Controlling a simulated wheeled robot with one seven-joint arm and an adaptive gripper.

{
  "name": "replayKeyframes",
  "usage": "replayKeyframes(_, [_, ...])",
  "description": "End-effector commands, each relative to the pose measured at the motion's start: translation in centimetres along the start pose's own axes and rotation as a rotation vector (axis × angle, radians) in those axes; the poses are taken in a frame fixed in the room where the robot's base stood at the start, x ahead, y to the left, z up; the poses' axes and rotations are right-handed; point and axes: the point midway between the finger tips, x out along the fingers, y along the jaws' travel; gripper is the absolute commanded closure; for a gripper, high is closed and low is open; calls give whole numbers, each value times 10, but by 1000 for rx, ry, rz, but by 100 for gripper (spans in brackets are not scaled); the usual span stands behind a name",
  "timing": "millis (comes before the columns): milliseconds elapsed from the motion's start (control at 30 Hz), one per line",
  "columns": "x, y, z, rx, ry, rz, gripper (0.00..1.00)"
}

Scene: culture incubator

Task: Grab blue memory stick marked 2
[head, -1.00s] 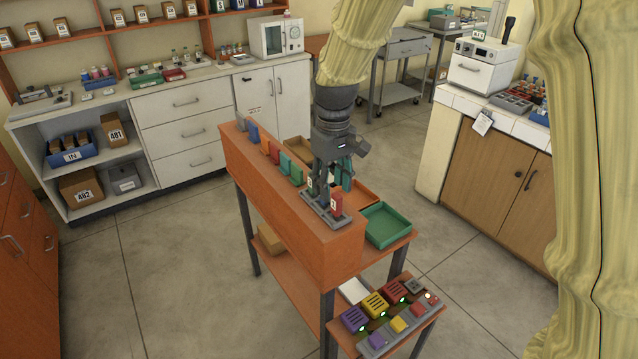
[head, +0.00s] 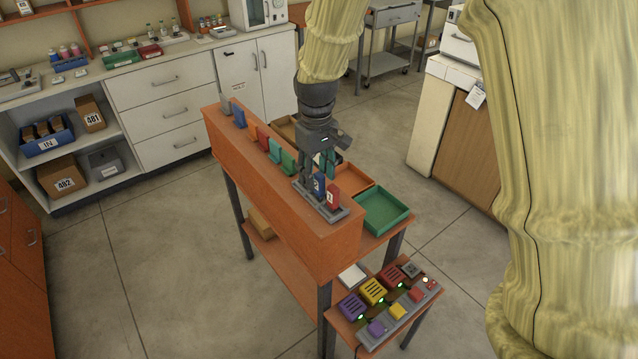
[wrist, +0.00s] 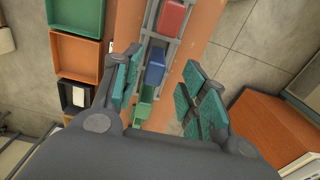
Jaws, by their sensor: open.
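The blue memory stick marked 2 (head: 319,186) stands upright in a grey rack (head: 308,190) on top of the orange shelf unit, directly behind the red stick marked 1 (head: 333,199). My gripper (head: 323,163) points down over the rack, just above and behind the blue stick. In the wrist view, my gripper (wrist: 162,82) is open with teal pads and nothing held. There the blue stick (wrist: 155,66) shows in the gap between the fingers, nearer the left one, with the red stick (wrist: 172,17) beyond it. A green stick (wrist: 145,101) shows closer in.
More coloured sticks stand in a row farther along the shelf top. A green tray (head: 384,210) and an orange tray (head: 353,178) lie on the lower surface to the right. A panel with coloured blocks (head: 398,312) sits at the front. The floor around is open.

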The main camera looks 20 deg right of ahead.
Motion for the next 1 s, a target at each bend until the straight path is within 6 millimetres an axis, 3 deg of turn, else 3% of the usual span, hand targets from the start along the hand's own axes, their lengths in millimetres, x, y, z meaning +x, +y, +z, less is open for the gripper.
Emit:
replayKeyframes(167, [6, 3, 0, 2, -1, 0, 57])
replayKeyframes(600, [46, 9, -1, 3, -1, 0, 57])
replayKeyframes(967, [53, 9, -2, 2, 1, 0, 57])
replayKeyframes(1000, [53, 9, -2, 2, 1, 0, 61])
